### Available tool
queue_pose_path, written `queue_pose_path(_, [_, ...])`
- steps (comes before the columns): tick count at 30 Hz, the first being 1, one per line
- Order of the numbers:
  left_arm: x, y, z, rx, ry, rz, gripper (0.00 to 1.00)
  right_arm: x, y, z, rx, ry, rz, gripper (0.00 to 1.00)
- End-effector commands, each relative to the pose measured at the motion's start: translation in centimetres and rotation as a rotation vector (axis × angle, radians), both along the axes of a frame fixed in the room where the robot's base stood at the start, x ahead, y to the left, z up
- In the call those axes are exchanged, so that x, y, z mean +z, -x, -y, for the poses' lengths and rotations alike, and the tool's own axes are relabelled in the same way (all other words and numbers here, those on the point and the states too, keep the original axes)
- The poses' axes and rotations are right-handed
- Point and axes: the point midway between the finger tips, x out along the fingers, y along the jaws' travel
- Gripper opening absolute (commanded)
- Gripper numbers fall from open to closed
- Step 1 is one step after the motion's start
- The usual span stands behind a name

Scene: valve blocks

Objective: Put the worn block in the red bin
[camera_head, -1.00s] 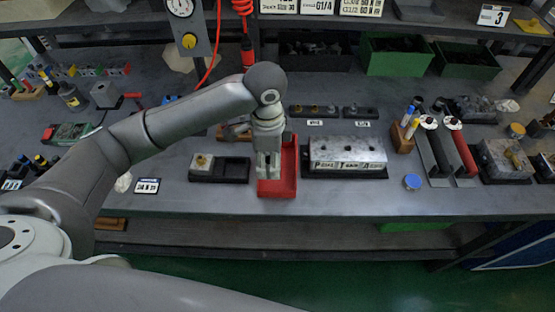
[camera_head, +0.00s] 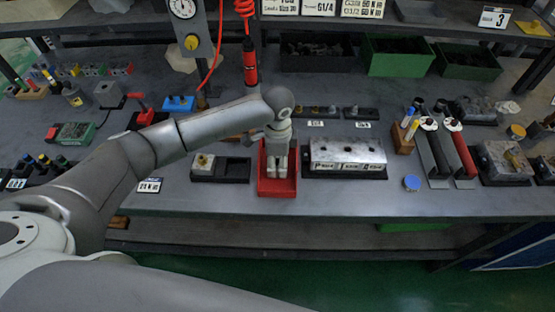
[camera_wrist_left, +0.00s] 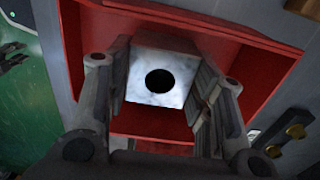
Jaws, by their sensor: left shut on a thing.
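My left gripper (camera_head: 276,183) is at the red bin (camera_head: 277,193), with its fingers pointing down into it. The left wrist view shows its fingers shut on a pale grey metal block (camera_wrist_left: 141,72) with a round dark hole in its face. The red bin (camera_wrist_left: 84,45) surrounds the block and fingers in that view. I cannot tell whether the block touches the bin floor. The block is not clearly visible in the head view. My right gripper is not in view.
A black holder (camera_head: 235,170) with an empty recess and a brass-fitted piece (camera_head: 203,163) stands left of the bin. A grey metal fixture (camera_head: 347,152) stands close on the right. A red tool (camera_head: 250,65) hangs behind. The bench front is mostly clear.

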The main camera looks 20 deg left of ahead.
Motion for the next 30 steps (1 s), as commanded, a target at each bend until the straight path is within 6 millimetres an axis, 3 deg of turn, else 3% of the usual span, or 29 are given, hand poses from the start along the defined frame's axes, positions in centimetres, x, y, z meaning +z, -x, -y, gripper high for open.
queue_pose_path(7, [-0.2,0.0,0.0,0.000,0.001,0.001,0.14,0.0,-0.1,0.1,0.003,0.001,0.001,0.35])
queue_pose_path(8, [-0.2,0.0,0.0,0.000,0.001,0.001,0.51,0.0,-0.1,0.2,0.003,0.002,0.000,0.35])
queue_pose_path(12, [-0.2,0.0,0.0,0.000,0.000,0.001,0.69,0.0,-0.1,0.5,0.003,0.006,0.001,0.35])
queue_pose_path(23, [0.0,0.0,0.0,0.000,0.000,0.001,0.70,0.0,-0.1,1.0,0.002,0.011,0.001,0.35])
queue_pose_path(30, [3.3,-0.1,0.0,-0.001,0.001,0.004,0.70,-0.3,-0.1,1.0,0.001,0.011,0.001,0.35])
